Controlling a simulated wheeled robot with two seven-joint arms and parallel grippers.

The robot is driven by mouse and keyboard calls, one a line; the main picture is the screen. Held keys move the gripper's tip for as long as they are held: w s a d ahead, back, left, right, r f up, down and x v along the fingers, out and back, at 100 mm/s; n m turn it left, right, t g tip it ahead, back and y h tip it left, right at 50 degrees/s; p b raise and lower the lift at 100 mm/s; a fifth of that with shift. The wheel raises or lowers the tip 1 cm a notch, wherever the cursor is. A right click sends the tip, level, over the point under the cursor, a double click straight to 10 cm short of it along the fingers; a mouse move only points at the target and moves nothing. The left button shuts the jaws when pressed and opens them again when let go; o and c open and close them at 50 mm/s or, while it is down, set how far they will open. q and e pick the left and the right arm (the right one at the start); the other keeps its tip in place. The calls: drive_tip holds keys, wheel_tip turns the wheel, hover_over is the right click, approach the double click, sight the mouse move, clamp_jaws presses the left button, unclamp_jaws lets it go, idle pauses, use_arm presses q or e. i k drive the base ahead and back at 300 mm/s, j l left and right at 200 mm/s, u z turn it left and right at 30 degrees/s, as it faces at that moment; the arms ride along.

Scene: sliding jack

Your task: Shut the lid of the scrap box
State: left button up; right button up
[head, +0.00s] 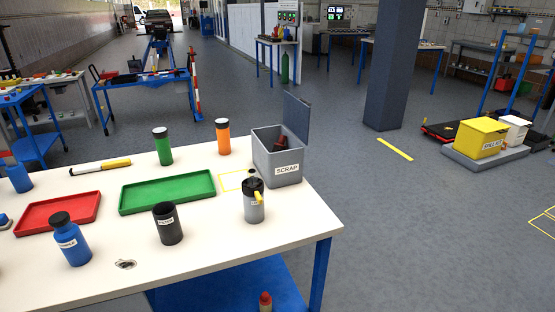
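The grey scrap box (278,165) stands near the far right corner of the white-topped table, with a white SCRAP label on its front. Its lid (296,117) is open and stands upright along the box's right side. Something dark and reddish lies inside the box, only partly visible. Neither of my grippers shows in the head view.
A grey bottle with a yellow part (253,205) stands just in front of the box. An orange bottle (223,137) and a green bottle (163,147) stand to its left. A green tray (168,208) and red tray (58,229) lie further left. The table's right front is clear.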

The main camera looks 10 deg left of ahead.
sight(296, 112)
drive_tip(key=l+u, duration=0.1)
drive_tip(key=u, duration=0.55)
drive_tip(key=i+l+u, duration=0.15)
drive_tip(key=l+u, duration=0.3)
drive_tip(key=l, duration=0.4)
drive_tip(key=l+u, duration=0.45)
drive_tip(key=l, duration=1.45)
drive_tip(key=k+l+u, duration=0.1)
drive_tip(key=l, duration=0.9)
